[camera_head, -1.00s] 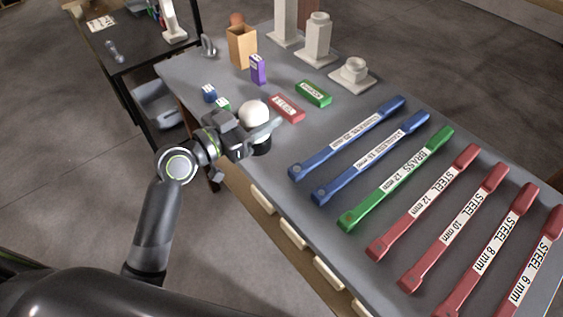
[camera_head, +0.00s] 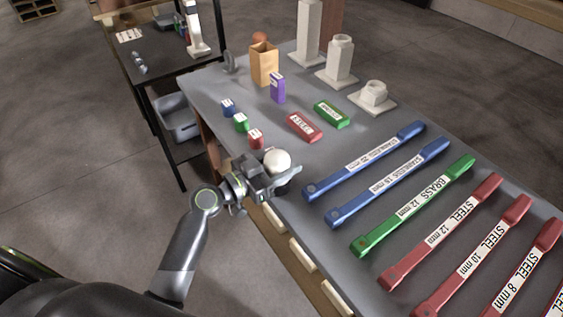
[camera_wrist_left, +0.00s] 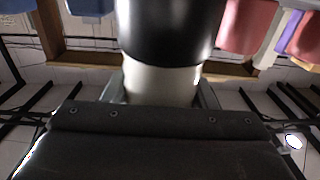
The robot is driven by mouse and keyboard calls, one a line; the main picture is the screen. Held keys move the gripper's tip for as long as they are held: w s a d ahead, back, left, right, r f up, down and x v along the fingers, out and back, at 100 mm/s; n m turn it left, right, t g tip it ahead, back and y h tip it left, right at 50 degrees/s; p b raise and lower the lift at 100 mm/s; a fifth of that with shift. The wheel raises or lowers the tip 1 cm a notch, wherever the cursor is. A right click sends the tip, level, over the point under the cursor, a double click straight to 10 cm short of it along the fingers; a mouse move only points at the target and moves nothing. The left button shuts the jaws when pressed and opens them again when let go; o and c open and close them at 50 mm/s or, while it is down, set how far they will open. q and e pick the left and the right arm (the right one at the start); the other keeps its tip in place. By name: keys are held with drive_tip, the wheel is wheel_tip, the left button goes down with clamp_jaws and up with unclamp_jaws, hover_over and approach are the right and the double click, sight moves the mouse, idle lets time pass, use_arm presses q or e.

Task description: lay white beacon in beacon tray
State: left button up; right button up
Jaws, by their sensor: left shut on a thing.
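The white beacon (camera_head: 277,160) has a round white top in the head view. My left gripper (camera_head: 270,176) is shut on it, near the close left edge of the grey table. In the left wrist view the beacon shows as a white band and a black part (camera_wrist_left: 165,35) between the fingers. Its lower part is hidden by the gripper in the head view. I cannot single out a beacon tray for certain. My right gripper is not in view.
Small blue, green and red blocks (camera_head: 241,123) stand beyond the gripper. Labelled blue, green and red bars (camera_head: 415,205) fill the right of the table (camera_head: 335,152). White pedestals (camera_head: 340,62) stand at the back. A grey bin (camera_head: 178,118) sits under a dark side table (camera_head: 160,70).

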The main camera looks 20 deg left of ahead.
sight(266, 171)
use_arm(q)
drive_tip(key=shift+f, duration=0.1)
drive_tip(key=o, duration=1.1)
drive_tip(key=shift+r, duration=0.25)
drive_tip(key=b+v, duration=0.4)
drive_tip(key=v, duration=0.8)
drive_tip(key=shift+f, duration=0.15)
